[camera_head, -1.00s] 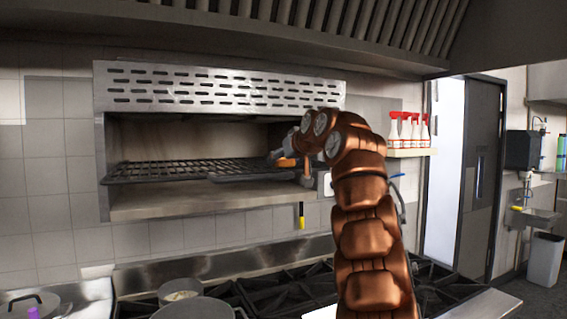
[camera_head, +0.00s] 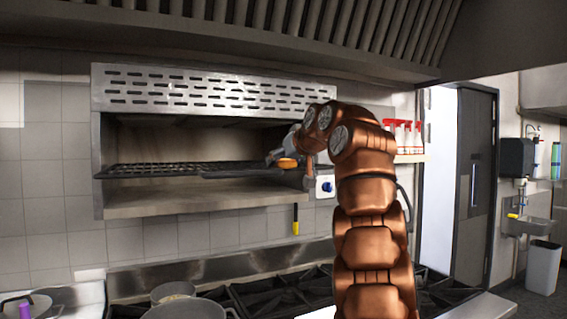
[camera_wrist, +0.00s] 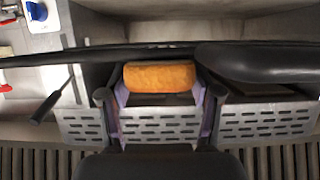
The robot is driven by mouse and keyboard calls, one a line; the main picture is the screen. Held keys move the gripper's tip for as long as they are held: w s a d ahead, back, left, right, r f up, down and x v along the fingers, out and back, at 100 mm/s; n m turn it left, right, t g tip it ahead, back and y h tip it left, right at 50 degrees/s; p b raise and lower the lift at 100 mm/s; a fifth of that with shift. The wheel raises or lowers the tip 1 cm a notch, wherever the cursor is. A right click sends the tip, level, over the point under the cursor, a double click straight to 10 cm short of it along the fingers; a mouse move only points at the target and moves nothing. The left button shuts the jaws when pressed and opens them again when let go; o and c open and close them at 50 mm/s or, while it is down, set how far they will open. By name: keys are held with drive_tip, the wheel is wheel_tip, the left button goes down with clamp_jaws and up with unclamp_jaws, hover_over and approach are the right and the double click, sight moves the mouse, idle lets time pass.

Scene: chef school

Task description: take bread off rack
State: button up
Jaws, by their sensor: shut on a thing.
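The bread (camera_head: 287,163) is a small orange-brown loaf at the right end of the rack. It also shows in the wrist view (camera_wrist: 159,76), between the fingers of my gripper (camera_wrist: 159,98). My gripper (camera_head: 277,157) is shut on the bread at the mouth of the grill oven. The dark wire rack (camera_head: 150,170) spans the oven opening, and its black edge bar (camera_wrist: 90,55) runs close by the bread in the wrist view. I cannot tell whether the bread still touches the rack.
The steel perforated hood front (camera_head: 210,90) is just above my gripper. A ledge (camera_head: 200,195) lies under the rack. Pots (camera_head: 172,292) and black stove grates (camera_head: 275,290) are below. Spray bottles (camera_head: 402,135) stand on a shelf at the right.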

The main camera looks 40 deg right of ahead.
drive_tip(key=o, duration=1.2)
drive_tip(key=v, duration=1.2)
